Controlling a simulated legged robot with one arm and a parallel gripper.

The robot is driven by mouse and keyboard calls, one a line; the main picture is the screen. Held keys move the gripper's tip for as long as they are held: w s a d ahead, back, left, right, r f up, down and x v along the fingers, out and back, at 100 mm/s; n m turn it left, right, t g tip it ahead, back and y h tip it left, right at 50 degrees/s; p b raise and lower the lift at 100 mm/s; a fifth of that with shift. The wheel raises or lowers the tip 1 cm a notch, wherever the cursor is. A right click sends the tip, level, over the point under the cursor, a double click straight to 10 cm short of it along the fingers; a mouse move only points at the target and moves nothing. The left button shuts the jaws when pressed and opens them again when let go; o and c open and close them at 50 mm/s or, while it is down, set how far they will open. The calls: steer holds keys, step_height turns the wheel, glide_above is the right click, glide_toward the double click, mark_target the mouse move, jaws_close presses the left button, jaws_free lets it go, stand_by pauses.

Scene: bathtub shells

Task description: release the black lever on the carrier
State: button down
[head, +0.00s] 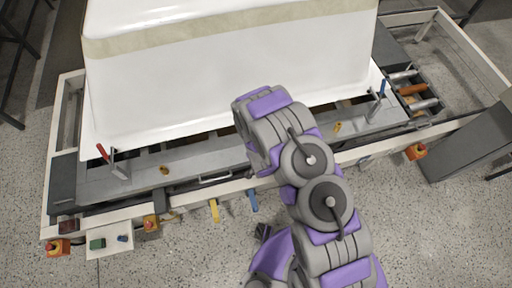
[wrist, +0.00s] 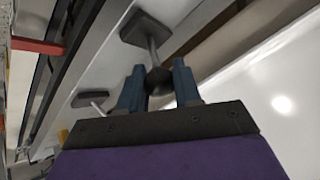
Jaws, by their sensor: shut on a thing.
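The black lever (wrist: 158,83) shows in the wrist view as a dark ball knob on a thin metal rod that rises to a dark square plate. My gripper (wrist: 157,74) has its two blue-grey fingers on either side of the knob, shut on it. In the head view my arm covers the gripper and the lever. The carrier (head: 190,160) is a grey and white metal frame under the white bathtub shell (head: 210,85).
A red handle (head: 103,152) and a blue handle (head: 382,88) stand at the carrier's front corners. Yellow (head: 214,210) and blue (head: 253,200) handles hang from the front rail. A green button box (head: 98,244) is at front left. Speckled floor in front is open.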

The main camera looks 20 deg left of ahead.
steer(key=shift+s+d+f, duration=0.1)
steer(key=shift+d+f, duration=0.05)
steer(key=c, duration=1.2)
jaws_free()
steer(key=o, duration=0.4)
steer(key=shift+c, duration=0.2)
steer(key=shift+r, duration=0.2)
steer(key=p+v, duration=1.3)
steer(key=v, duration=0.4)
